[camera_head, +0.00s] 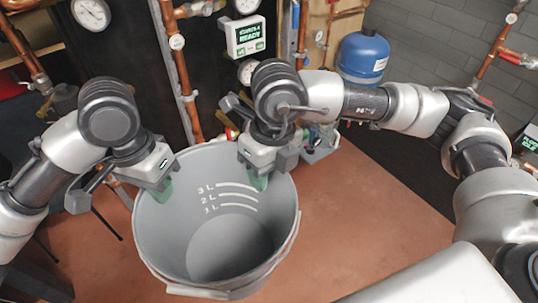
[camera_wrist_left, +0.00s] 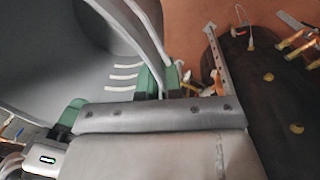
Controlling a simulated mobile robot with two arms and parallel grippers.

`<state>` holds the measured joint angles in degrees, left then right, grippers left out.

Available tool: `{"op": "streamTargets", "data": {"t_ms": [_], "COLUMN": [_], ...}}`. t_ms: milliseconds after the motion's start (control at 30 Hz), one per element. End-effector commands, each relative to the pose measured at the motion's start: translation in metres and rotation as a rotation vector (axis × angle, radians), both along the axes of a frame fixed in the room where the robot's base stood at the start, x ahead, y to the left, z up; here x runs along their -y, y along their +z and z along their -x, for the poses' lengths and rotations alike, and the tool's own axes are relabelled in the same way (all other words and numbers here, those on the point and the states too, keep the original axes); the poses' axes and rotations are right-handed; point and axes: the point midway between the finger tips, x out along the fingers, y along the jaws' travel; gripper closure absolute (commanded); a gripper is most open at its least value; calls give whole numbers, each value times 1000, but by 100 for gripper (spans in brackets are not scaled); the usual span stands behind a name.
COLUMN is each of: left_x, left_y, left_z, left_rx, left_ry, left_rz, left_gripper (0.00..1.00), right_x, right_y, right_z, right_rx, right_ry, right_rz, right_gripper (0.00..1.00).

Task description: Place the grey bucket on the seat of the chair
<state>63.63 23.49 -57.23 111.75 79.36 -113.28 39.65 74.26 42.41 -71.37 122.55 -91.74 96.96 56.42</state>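The grey bucket (camera_head: 215,235) is open-topped, with 1 L to 3 L marks inside, and fills the middle of the head view. My left gripper (camera_head: 162,188) is at its left rim. In the left wrist view its green fingers (camera_wrist_left: 160,80) close around the bucket's rim, with part of the bucket (camera_wrist_left: 60,50) at upper left. My right gripper (camera_head: 258,178) is at the far right rim with a green finger inside the bucket; its outer finger is hidden. The bucket's underside is hidden. I cannot clearly make out the chair.
A blue tank (camera_head: 362,55), copper pipes (camera_head: 180,75), gauges and a display panel (camera_head: 246,36) stand at the back. Brown floor (camera_head: 345,215) is open right of the bucket. Thin dark legs (camera_head: 106,224) show at the left.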

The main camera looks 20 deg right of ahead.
Motion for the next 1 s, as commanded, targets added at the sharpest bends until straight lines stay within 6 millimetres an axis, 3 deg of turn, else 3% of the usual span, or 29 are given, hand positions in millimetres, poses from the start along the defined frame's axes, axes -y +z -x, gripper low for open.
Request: {"op": "streamTargets", "data": {"t_ms": [333, 567, 767, 800, 900, 1000], "left_x": [0, 0, 1, 1, 0, 0], "left_y": [1, 1, 1, 1, 1, 1], "left_z": [0, 0, 0, 0, 0, 0], "left_rx": [1, 1, 1, 1, 1, 1], "left_ry": [0, 0, 0, 0, 0, 0], "left_rz": [2, 2, 3, 3, 2, 2], "left_gripper": [100, 100, 100, 89, 74, 65], "right_x": [0, 0, -1, -1, -1, -1], "right_y": [-4, -4, -4, -3, -3, -3], "right_z": [0, 0, 1, 1, 1, 0], "right_rx": [0, -1, -1, 0, 0, 1], "right_ry": [0, 1, 4, 5, 4, 3], "right_rz": [0, -1, -2, -3, -3, -2], "right_gripper": [65, 100, 100, 100, 100, 100]}}
